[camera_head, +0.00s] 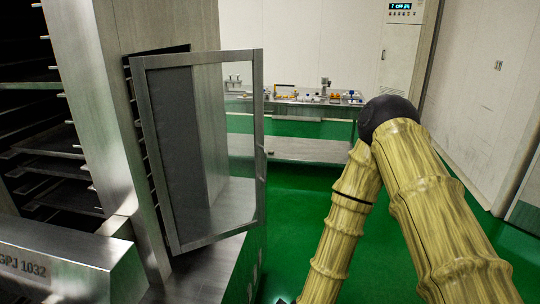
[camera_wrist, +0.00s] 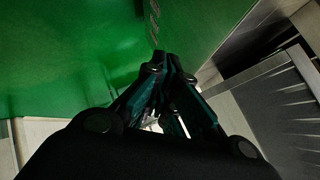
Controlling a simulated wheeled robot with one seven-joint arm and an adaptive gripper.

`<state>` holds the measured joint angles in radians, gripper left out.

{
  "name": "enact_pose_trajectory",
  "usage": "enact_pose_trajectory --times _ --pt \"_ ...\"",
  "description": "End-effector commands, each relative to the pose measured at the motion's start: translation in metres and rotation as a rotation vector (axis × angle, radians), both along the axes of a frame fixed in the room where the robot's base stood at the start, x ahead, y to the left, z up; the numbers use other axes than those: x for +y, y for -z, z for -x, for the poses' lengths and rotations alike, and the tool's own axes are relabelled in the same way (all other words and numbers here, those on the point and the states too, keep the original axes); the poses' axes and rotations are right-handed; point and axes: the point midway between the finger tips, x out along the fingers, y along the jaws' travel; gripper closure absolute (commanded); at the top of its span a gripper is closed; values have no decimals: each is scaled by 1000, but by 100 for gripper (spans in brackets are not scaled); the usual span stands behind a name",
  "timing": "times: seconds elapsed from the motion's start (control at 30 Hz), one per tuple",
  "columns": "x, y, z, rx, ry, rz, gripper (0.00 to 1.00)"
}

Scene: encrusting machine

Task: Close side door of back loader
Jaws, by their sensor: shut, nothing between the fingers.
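The side door (camera_head: 259,130) is a metal frame with a clear pane. It stands open in the middle of the head view, swung out from the side of the loader. The loader (camera_head: 110,120) is a tall steel cabinet at the left, with a dark opening behind the door. My gripper (camera_wrist: 165,62) is shut and empty in the wrist view. It is not seen in the head view, where only my arm shows at the right, apart from the door in the picture. A grey metal panel shows at the right of the wrist view; I cannot tell which part it is.
Dark shelves (camera_head: 60,145) fill the rack at the far left. A steel housing marked "GPJ 1032" (camera_head: 60,265) is at the lower left. A bench (camera_head: 290,150) with small items stands at the back. Green floor (camera_head: 300,220) is open between door and arm.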

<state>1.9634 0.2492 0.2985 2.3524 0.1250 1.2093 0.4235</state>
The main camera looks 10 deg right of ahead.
Motion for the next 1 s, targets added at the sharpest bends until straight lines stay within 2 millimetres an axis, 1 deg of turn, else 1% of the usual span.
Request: enact_pose_trajectory --times 0.03,0.07,0.1,0.17,0.2,0.27,0.3,0.4,0.43,0.5,0.6,0.63,0.77,0.83,1.0 --pt "2 -41 -29 -90 73 -58 100" --pt "3 -62 -44 -142 117 -94 100" --pt "3 -91 -64 -214 174 -143 100" --pt "1 -136 -89 -316 258 -220 100" --pt "-1 -165 -104 -381 309 -270 100" --pt "-5 -207 -121 -473 379 -341 100" --pt "-9 -232 -130 -528 421 -387 100" --pt "-18 -286 -146 -643 504 -481 100" --pt "-20 -298 -149 -670 523 -503 100" --pt "-25 -320 -154 -720 559 -545 100" --pt "-29 -340 -157 -762 587 -582 100" --pt "-30 -343 -158 -769 592 -588 100" --pt "-33 -347 -166 -778 598 -595 100" --pt "-35 -347 -174 -776 598 -593 100" --pt "-44 -348 -199 -776 597 -593 100"
